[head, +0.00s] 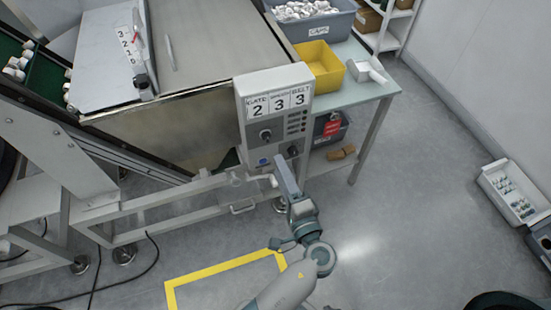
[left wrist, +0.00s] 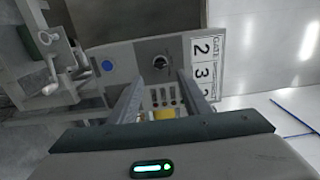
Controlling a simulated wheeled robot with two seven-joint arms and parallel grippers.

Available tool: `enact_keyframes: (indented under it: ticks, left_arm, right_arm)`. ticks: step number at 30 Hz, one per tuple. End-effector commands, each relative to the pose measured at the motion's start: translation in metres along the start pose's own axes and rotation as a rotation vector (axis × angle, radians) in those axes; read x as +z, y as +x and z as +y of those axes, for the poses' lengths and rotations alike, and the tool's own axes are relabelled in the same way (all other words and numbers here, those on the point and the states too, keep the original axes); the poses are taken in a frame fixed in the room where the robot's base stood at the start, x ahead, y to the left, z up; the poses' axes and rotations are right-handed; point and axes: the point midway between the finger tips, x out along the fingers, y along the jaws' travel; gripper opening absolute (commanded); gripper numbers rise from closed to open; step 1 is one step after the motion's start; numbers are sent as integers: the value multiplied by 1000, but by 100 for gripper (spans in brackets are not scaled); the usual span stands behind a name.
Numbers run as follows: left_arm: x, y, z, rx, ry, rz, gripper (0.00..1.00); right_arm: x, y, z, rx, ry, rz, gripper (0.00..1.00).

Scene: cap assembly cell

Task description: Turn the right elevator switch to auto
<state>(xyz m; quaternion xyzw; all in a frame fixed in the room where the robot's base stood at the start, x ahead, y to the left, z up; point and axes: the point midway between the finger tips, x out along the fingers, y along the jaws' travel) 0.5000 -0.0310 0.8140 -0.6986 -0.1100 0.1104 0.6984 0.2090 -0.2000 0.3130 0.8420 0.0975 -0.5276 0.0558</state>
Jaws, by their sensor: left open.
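A grey control box (head: 243,122) carries a left knob (head: 266,135) and a dark right knob (head: 293,150) low on its front. Their labels and settings are too small to read. My left gripper (head: 282,168) is in front of the box's lower part, just below and left of the right knob in the head view; contact cannot be told. One knob (left wrist: 160,62) shows past the fingertips there; the other seems hidden. My right gripper is not in view.
A blue button (head: 263,162) is on the box's lower left, under a number sign (head: 278,102). A frame rail with a handle (head: 243,208) runs below. A table (head: 372,88) with a yellow bin (head: 322,66) stands behind right.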

Motion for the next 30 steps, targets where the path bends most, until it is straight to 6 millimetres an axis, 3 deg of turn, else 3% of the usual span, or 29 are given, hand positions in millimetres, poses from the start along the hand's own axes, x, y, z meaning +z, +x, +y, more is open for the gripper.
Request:
enact_keyframes:
  ticks: [3, 9, 26, 30]
  left_arm:
    - [0, -16, 1, 1, 0, 0, 43]
    - [0, -26, 0, 0, 0, 0, 43]
    - [0, -27, 0, 0, 1, 0, 43]
    - [0, -26, 8, 18, 4, 6, 43]
  right_arm:
    - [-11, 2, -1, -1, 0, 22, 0]
    - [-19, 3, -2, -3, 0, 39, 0]
    - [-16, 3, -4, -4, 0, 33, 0]
    - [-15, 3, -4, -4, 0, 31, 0]
